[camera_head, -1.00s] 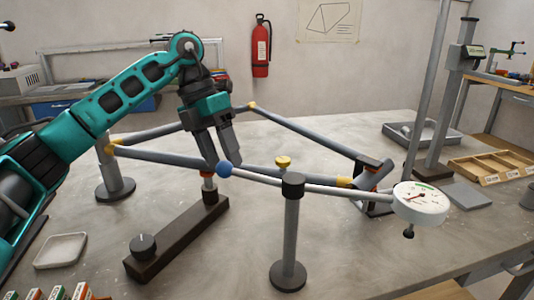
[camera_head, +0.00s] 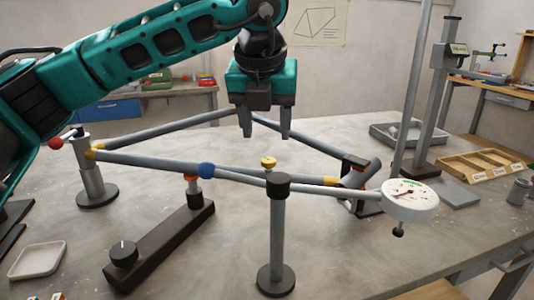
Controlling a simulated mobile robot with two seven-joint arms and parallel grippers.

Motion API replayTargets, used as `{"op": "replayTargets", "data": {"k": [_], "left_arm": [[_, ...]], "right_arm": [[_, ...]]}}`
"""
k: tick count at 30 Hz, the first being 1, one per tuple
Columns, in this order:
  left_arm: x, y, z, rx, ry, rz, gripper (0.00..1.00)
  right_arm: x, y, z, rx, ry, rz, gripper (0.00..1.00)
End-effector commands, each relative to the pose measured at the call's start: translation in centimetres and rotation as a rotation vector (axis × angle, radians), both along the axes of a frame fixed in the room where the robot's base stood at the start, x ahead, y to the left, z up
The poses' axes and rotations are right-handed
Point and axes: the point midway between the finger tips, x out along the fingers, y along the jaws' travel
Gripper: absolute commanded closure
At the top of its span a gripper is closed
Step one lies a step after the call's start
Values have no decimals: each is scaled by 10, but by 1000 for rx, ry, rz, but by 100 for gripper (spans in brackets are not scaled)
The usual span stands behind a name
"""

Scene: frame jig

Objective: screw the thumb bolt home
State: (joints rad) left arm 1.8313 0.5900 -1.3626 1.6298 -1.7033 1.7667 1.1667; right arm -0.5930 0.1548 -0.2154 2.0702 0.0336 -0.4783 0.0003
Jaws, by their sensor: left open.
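A white dial gauge (camera_head: 410,200) sits at the right end of the thin bar. My right gripper is out of view.
A dark beam with a black knob (camera_head: 123,253) lies at the front left, near a white tray (camera_head: 37,260). A tall upright column (camera_head: 437,110), a wooden divided tray (camera_head: 485,168) and a grey tray (camera_head: 400,135) stand at the right.

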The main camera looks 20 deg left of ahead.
Motion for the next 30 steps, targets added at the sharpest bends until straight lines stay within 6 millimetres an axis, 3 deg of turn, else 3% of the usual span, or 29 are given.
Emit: {"op": "replayTargets", "data": {"k": [6,12,23,30], "left_arm": [[16,3,-41,0,3,0,44],[24,5,-60,-2,2,1,44],[26,5,-65,-2,1,-1,44],[26,5,-64,-2,1,-1,66]], "right_arm": [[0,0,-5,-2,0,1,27],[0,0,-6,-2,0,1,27],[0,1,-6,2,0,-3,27],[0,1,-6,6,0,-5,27]]}}
